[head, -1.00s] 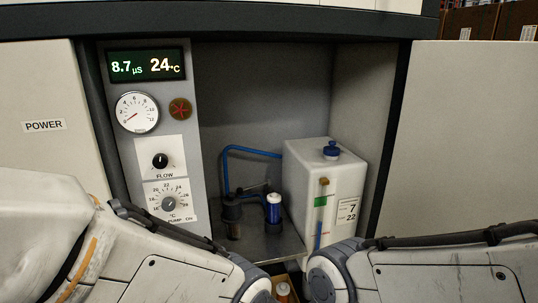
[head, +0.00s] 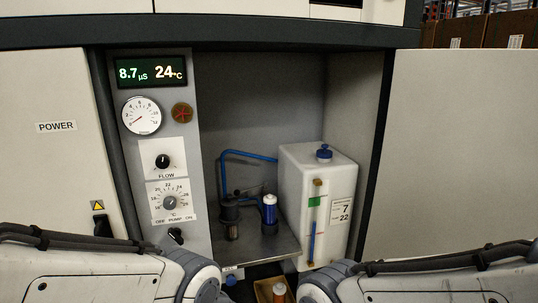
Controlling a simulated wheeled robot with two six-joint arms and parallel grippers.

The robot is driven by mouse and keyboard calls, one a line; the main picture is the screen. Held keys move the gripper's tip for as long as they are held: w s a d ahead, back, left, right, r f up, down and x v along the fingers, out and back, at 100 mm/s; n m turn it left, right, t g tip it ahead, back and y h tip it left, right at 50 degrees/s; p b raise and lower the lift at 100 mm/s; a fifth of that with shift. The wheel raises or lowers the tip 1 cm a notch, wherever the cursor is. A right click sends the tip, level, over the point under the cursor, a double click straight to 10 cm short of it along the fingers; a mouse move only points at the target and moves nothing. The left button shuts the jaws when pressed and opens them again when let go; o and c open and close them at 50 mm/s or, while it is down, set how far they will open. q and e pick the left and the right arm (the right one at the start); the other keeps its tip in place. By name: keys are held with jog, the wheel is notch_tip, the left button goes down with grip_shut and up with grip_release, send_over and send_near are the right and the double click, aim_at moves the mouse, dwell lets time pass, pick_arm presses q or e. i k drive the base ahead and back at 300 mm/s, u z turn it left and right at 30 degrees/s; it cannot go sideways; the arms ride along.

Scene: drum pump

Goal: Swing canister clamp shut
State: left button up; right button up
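A canister (head: 269,212) with a white top and blue body stands upright on the metal shelf (head: 262,246) inside the recess. Just left of it stands a dark cylinder (head: 230,218), with a blue hose rising behind. A small dark part shows between the two near their tops; I cannot tell whether it is the clamp or how it stands. My two arms come in from the lower left and lower right, below the shelf. Both grippers are outside the frame.
A white tank (head: 291,190) with a blue cap fills the right of the recess. The control panel (head: 156,149) with gauge and knobs stands at left. Below the shelf, a box (head: 262,289) holds an orange, white-topped item (head: 279,292). Space above the shelf is open.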

aim_at(236, 193)
jog(key=u, duration=0.05)
jog(key=k, duration=0.7)
jog(key=z, duration=0.45)
jog(key=i, duration=0.45)
jog(key=z, duration=0.65)
jog(key=i, duration=0.7)
jog(key=u, duration=0.85)
jog(key=i, duration=0.7)
jog(key=u, duration=0.6)
